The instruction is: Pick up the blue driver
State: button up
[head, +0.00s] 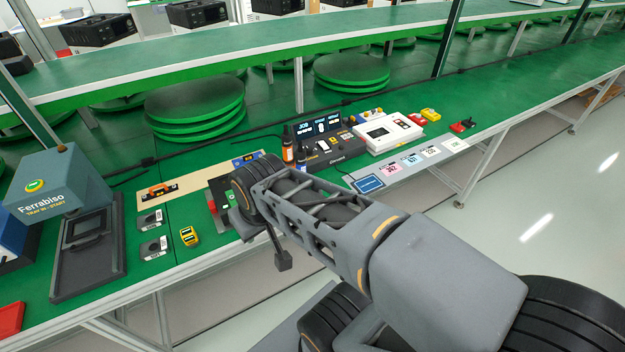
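I cannot single out the blue driver with certainty. A small blue item (243,159) lies at the far end of the tan board, and a small dark blue upright item (301,163) stands by an orange-and-black bottle; both are too small to identify. My arm reaches from the lower right to the front edge of the green bench. My gripper (283,260) shows only as a dark part hanging below the wrist, in front of the bench edge. Its fingers cannot be made out, and no held object is visible. My arm hides part of the bench.
The tan board (190,186) carries an orange-and-black tool (160,191). A yellow item (189,236) lies near the front edge. A grey-blue machine (60,184) stands left. A white device (387,133) and a label strip (415,160) stand right of my wrist.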

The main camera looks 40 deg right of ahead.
aim_at(301, 159)
jog(key=z, duration=1.25)
jog(key=i, duration=0.15)
jog(key=u, duration=0.4)
